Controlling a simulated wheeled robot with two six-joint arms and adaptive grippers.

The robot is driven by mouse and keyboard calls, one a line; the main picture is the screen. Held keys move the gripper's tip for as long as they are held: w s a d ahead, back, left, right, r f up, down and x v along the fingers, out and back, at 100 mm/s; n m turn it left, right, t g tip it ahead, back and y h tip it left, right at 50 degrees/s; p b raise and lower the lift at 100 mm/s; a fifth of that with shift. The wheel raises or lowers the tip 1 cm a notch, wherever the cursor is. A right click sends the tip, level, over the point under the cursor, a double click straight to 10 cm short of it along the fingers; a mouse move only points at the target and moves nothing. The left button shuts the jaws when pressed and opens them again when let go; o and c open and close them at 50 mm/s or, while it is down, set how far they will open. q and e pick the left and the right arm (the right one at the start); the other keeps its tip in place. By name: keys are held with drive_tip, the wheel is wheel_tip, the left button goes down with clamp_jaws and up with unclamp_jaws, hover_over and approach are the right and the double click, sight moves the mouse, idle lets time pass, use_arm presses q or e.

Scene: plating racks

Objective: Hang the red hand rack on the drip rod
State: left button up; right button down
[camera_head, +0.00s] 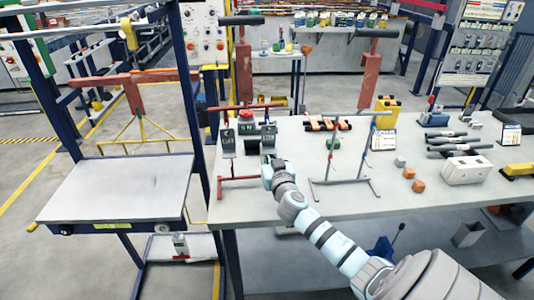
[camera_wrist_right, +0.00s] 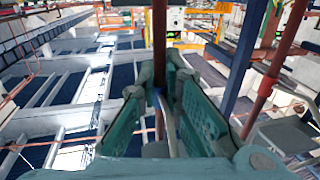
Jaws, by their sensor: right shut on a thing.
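My right gripper (camera_head: 267,164) reaches in from the lower right, low over the left part of the table. In the right wrist view, its green fingers (camera_wrist_right: 160,88) are closed around an upright dark red rod (camera_wrist_right: 159,40), which appears to be part of the red hand rack. In the head view, a thin red bar (camera_head: 240,106) and red foot (camera_head: 240,178) stand just left of the gripper. I cannot tell whether these belong to the held rack. A grey stand (camera_head: 344,181) with a thin crossbar, possibly the drip rod, is right of the gripper. My left gripper is out of view.
Two dark grey plates (camera_head: 228,139) stand near the gripper. Orange blocks (camera_head: 409,173), a white box (camera_head: 466,170) and black cylinders (camera_head: 450,145) lie on the right of the table (camera_head: 300,208). A blue-framed station with a grey top (camera_head: 120,190) stands at left.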

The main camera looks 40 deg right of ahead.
sight(267, 144)
drive_tip(key=shift+r, duration=0.25)
drive_tip(key=shift+r+p, duration=1.1)
drive_tip(key=shift+r, duration=0.3)
